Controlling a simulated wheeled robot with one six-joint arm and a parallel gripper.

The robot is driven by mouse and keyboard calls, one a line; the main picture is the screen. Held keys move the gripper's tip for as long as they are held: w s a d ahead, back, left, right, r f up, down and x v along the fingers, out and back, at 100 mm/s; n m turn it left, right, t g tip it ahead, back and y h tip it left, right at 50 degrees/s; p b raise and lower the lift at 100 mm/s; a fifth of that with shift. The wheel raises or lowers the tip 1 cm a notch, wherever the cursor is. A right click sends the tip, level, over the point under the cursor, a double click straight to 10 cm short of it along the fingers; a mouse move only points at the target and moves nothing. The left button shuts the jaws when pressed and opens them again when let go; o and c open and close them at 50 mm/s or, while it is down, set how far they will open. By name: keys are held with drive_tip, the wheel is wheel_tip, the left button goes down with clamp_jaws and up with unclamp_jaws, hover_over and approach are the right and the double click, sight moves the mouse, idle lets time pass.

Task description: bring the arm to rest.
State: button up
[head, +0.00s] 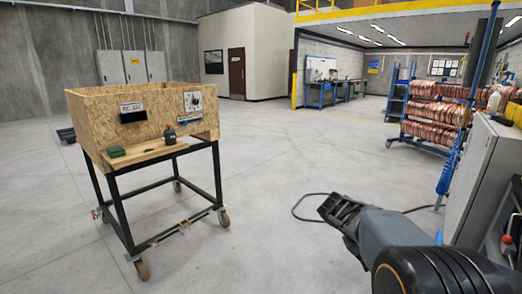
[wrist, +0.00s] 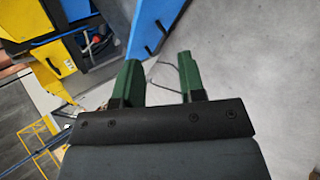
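My gripper (head: 338,207) is held out low over the bare floor at the right of the head view, with the dark grey arm behind it. In the wrist view the gripper (wrist: 158,82) shows two green fingers standing apart with nothing between them. A thin dark cable lies on the floor beyond the fingertips. The gripper touches nothing that I can see.
A wooden box on a wheeled black frame (head: 119,205) stands at the left, with a small green block (head: 117,152) on its ledge. A grey cabinet (head: 480,175) and a rack of copper coils (head: 432,135) stand at the right. The middle floor is clear.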

drive_tip(key=s+a+r+t+y+p, duration=0.6)
drive_tip(key=s+a+r+y+p, duration=0.3)
drive_tip(key=s+a+r+p, duration=0.5)
drive_tip(key=shift+a+r+n, duration=0.3)
drive_tip(key=shift+a, duration=0.45)
